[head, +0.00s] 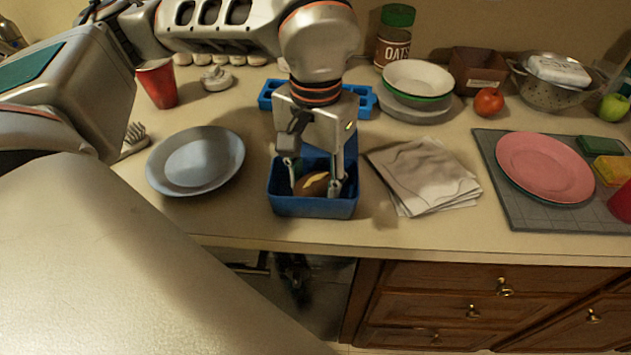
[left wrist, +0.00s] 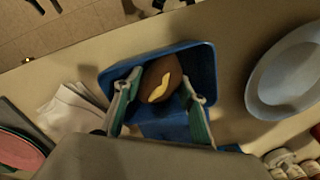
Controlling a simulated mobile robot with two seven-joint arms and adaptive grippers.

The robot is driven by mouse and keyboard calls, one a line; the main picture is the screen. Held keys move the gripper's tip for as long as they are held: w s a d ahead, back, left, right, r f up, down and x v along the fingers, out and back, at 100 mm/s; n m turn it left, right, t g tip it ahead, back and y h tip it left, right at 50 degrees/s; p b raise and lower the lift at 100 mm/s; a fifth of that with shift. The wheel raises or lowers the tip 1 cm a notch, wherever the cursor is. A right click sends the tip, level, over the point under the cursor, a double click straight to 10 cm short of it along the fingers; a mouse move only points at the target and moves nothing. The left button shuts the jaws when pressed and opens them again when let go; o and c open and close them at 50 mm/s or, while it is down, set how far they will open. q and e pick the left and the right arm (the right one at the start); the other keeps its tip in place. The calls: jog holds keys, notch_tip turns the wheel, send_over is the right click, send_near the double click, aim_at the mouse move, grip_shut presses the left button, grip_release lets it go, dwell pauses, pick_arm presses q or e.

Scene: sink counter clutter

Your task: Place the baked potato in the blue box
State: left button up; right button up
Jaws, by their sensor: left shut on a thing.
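The baked potato (head: 313,184) is brown with a pale yellow strip on top. My left gripper (head: 314,187) is shut on it, with one finger on each side. The potato is inside the walls of the blue box (head: 313,208); whether it touches the bottom I cannot tell. In the left wrist view, the potato (left wrist: 160,80) sits between the fingers of my left gripper (left wrist: 160,96), within the rim of the blue box (left wrist: 206,62). My right gripper is not in view.
A grey-blue plate (head: 197,160) lies left of the box and a folded cloth (head: 424,176) lies right. Behind are a blue tray (head: 268,97) and stacked bowls (head: 418,78). A pink plate (head: 545,167) is on a grey mat (head: 515,212). The counter's front edge is close to the box.

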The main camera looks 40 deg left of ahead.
aim_at(315, 180)
pick_arm(q)
jog(key=shift+f, duration=0.3)
jog(key=shift+f, duration=0.15)
jog(key=o, duration=1.2)
notch_tip(315, 180, up, 12)
jog(key=shift+r+p, duration=0.25)
jog(key=shift+p, duration=0.6)
